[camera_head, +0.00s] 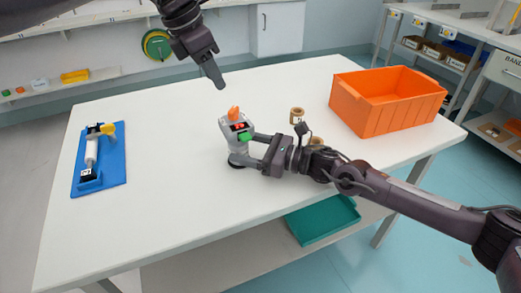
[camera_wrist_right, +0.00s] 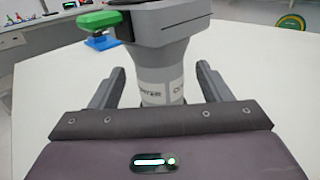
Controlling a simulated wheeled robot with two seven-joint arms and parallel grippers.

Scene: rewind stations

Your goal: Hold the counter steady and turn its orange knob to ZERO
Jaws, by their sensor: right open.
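The counter (camera_head: 233,145) is a grey device on a dark round base, standing upright on the white table. Its orange knob (camera_head: 234,113) is on top, and a red display and a green part (camera_head: 245,136) are on its side. My right gripper (camera_head: 251,151) is open, with its fingers on either side of the counter's neck. In the right wrist view, the labelled neck (camera_wrist_right: 162,80) stands between the two fingers with gaps visible. My left gripper (camera_head: 219,83) hangs above and left of the knob, apart from it; its finger opening is not clear.
A blue board (camera_head: 117,170) with a white roller and yellow handle lies at the left. An orange crate (camera_head: 372,120) stands at the right. Small brown spools (camera_head: 297,116) are near my right arm. A teal tray (camera_head: 322,222) is below the table edge.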

